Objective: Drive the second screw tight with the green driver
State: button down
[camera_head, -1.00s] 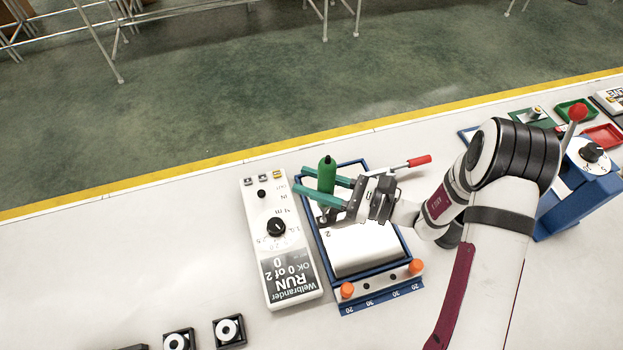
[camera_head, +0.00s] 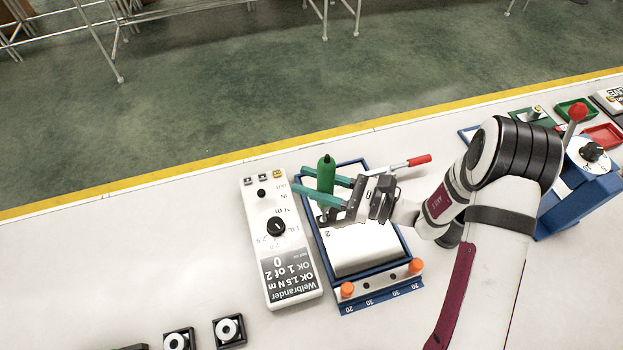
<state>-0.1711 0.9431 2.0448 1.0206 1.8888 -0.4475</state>
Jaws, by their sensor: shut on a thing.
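The green driver (camera_head: 326,174) stands upright between the teal fingers of my gripper (camera_head: 322,190), which is shut on it. The driver is over the far left part of a white block (camera_head: 362,249) in a blue-framed fixture (camera_head: 400,234). The driver's tip and the screw under it are hidden by the gripper. A "2" is marked on the block near the gripper. The white controller box (camera_head: 284,255) left of the fixture shows "OK 1.5 N m" and "OK 1 of 2" on its display.
A red-tipped lever (camera_head: 419,160) sticks out behind the gripper. Two orange knobs (camera_head: 347,290) are on the fixture's front rail. A blue stand with a dial (camera_head: 590,152) and small coloured trays (camera_head: 573,112) are at the right. Black square pieces (camera_head: 229,331) lie front left.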

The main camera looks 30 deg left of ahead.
notch_tip(320, 180, up, 6)
jog(key=shift+w+f, duration=0.1)
jog(key=shift+f, duration=0.05)
dwell(0.5)
